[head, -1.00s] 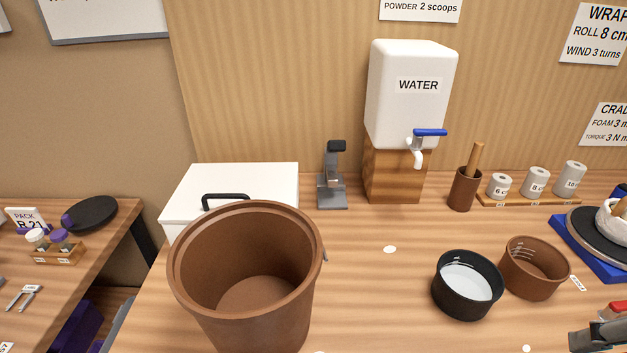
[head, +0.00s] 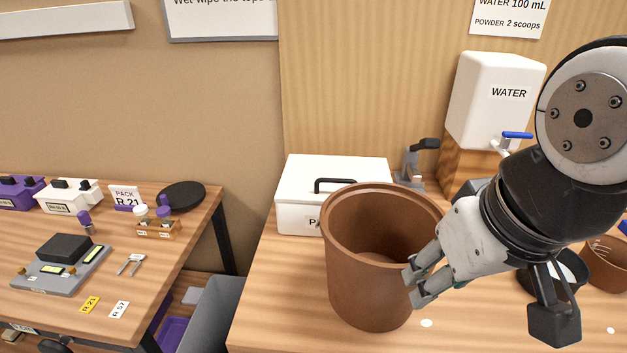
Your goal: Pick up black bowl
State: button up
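The black bowl (head: 527,284) stands on the right workbench, at the right of the head view. Its inside looks pale. My arm and the dark block under my wrist hide much of it. My gripper (head: 416,285) points down and to the left, in front of the right side of the large brown bucket. Its two fingers show a gap between them and hold nothing that I can see. It is left of the black bowl and apart from it.
The brown bucket (head: 345,270) stands near my fingers. A brown bowl (head: 606,268) sits right of the black bowl. Behind are a white lidded box (head: 300,190), a grey stand (head: 410,165) and the water tank (head: 490,95). A second table (head: 150,290) with small items is at the left.

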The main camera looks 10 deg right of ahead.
aim_at(576, 272)
jog(key=k+j+z, duration=0.2)
jog(key=j, duration=0.25)
jog(key=k+j+z, duration=0.2)
jog(key=j, duration=0.25)
jog(key=k+j+z, duration=0.25)
jog(key=j, duration=0.15)
jog(key=i, duration=0.1)
